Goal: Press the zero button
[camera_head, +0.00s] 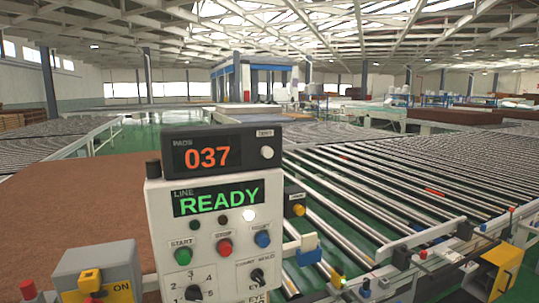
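A white control box (160,225) stands in the middle foreground. A dark counter unit (222,172) on top of it reads 037 in orange digits. A round white button (267,153) sits at the right of this counter, under a small white label (264,133) too small to read surely. The button appears uncovered. My gripper is not in view.
Below the READY display (217,196) are green (183,255), red (224,246) and blue (262,238) buttons and two black rotary switches. A grey ON box (97,262) stands left. Roller conveyors (390,180) lie right; a brown mattress-like slab (75,205) lies left.

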